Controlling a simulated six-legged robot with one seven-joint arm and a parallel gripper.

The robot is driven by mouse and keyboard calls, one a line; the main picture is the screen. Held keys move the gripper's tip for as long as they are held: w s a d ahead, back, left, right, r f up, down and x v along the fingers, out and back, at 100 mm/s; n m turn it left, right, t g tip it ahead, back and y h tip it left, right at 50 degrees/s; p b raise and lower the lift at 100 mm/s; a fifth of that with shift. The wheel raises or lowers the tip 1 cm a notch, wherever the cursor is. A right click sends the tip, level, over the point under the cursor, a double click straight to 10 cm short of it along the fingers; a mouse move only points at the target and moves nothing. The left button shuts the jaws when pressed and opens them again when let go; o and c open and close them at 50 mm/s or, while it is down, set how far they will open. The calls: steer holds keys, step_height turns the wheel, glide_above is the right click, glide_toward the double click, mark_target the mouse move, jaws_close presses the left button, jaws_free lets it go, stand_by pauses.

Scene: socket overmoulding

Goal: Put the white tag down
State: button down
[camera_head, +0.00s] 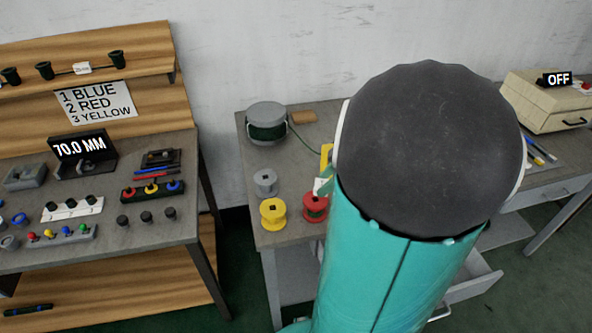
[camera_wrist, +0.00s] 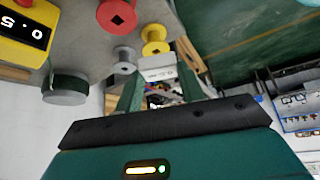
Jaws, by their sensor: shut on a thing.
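My gripper (camera_wrist: 160,88) has its two green fingers shut on the white tag (camera_wrist: 156,66), a small pale piece with dark marks on its face. In the head view the tag (camera_head: 320,187) shows as a white patch at the fingertips, left of my arm. It appears to be above the middle table (camera_head: 290,157), among the spools; I cannot tell whether it touches anything. My arm hides much of the gripper in the head view.
A yellow spool (camera_head: 273,213), grey spool (camera_head: 265,182) and red spool (camera_head: 315,207) stand close by. A green-wire drum (camera_head: 266,123) and brown block (camera_head: 303,117) are farther back. A yellow display device (camera_wrist: 27,30) is near. Another white label (camera_head: 82,68) hangs at the left shelf.

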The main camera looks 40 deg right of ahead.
steer(key=w+d+f, duration=0.1)
steer(key=f, duration=0.1)
steer(key=w+d+f, duration=0.1)
steer(key=w+f, duration=0.1)
steer(key=w+d+f, duration=0.2)
steer(key=shift+w+f, duration=0.2)
steer(key=shift+f, duration=1.7)
steer(key=shift+w+f, duration=0.1)
steer(key=shift+f, duration=0.5)
steer(key=c, duration=0.9)
jaws_free()
steer(key=shift+o, duration=0.2)
steer(key=shift+d, duration=0.1)
steer(key=shift+r, duration=0.25)
steer(key=v, duration=1.2)
steer(key=shift+r, duration=0.45)
